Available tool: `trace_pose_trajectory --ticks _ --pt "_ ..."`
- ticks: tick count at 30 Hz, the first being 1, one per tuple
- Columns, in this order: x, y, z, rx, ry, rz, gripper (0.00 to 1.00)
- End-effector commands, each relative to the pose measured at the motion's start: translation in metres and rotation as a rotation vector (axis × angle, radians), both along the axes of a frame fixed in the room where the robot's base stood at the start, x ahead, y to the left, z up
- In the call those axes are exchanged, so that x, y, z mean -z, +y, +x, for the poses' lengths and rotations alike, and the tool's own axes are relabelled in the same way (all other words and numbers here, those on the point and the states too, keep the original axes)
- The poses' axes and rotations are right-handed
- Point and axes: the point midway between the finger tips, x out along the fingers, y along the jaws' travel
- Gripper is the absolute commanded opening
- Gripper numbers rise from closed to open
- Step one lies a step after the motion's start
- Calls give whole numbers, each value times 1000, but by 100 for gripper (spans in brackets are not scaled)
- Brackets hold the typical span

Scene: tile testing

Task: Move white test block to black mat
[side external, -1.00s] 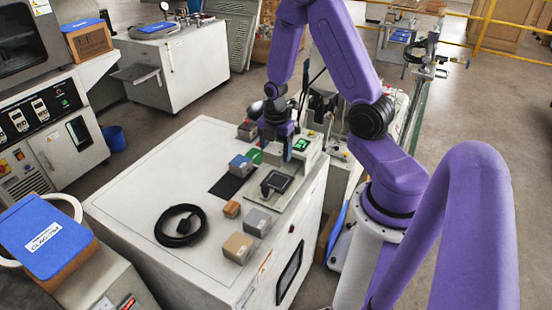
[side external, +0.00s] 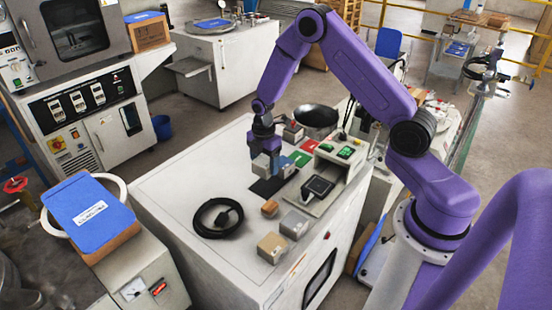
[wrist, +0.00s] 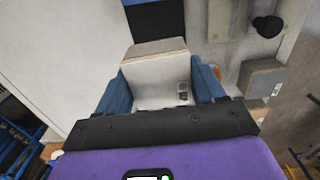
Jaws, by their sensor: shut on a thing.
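The white test block (wrist: 160,80), pale with a small dark label, sits between the two blue fingers of my gripper (wrist: 160,92) in the wrist view. My gripper is shut on it. The gap between block and worktop is unclear.
A small orange-brown block (side external: 270,208), a grey block (side external: 294,224) and a tan block (side external: 272,247) stand toward the front. A coiled black cable (side external: 203,220) lies left. The worktop's left rear is clear.

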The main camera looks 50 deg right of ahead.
Motion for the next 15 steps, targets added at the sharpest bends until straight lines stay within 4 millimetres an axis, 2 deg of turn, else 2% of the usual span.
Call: trace_pose_trajectory --ticks 15 --pt "45 0 0 0 0 0 22"
